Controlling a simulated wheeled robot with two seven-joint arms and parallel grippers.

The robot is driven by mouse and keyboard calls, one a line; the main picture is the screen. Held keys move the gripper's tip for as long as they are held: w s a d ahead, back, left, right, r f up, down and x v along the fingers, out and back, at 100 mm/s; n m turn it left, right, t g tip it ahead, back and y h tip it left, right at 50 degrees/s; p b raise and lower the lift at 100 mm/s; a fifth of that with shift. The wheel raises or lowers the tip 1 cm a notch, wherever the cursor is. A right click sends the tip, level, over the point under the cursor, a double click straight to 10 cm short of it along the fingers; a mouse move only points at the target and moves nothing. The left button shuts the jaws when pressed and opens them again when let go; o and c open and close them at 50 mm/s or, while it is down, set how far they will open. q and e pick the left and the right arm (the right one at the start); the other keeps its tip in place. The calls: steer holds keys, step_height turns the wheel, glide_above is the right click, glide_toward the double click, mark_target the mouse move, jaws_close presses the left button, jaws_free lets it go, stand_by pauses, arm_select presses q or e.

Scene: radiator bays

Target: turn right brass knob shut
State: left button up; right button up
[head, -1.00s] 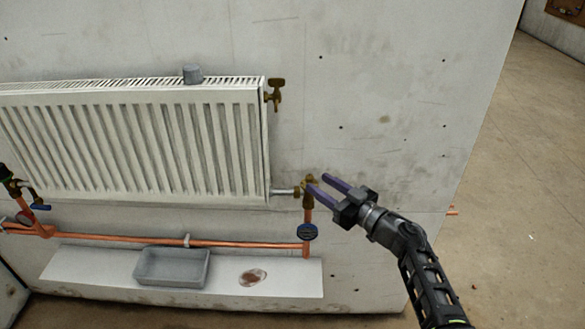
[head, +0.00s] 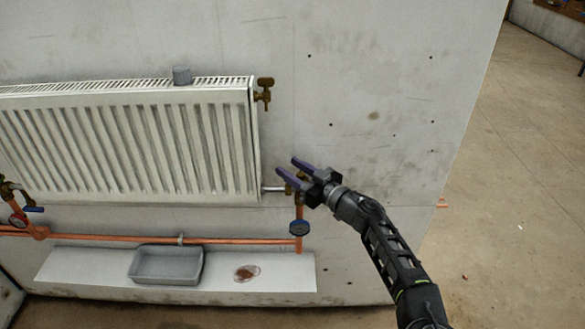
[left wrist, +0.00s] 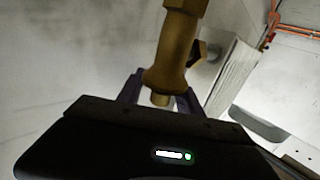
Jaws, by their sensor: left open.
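The brass valve (head: 299,196) at the radiator's lower right corner is mostly hidden behind my left gripper in the head view. My left gripper (head: 287,166) is open, its purple fingers pointing left and up across the front of the valve. In the left wrist view a brass knob-like piece (left wrist: 172,50) hangs down between the two fingers, its narrow end close to the palm. I cannot tell whether the fingers touch it. Another brass valve (head: 265,88) sits at the radiator's upper right corner. My right gripper is not in view.
The white radiator (head: 130,145) is on the concrete wall. A grey tray (head: 166,265) and a stained dish (head: 247,272) lie on a white ledge (head: 80,270).

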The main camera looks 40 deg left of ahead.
arm_select(q)
steer(key=shift+c, duration=0.5)
jaws_close()
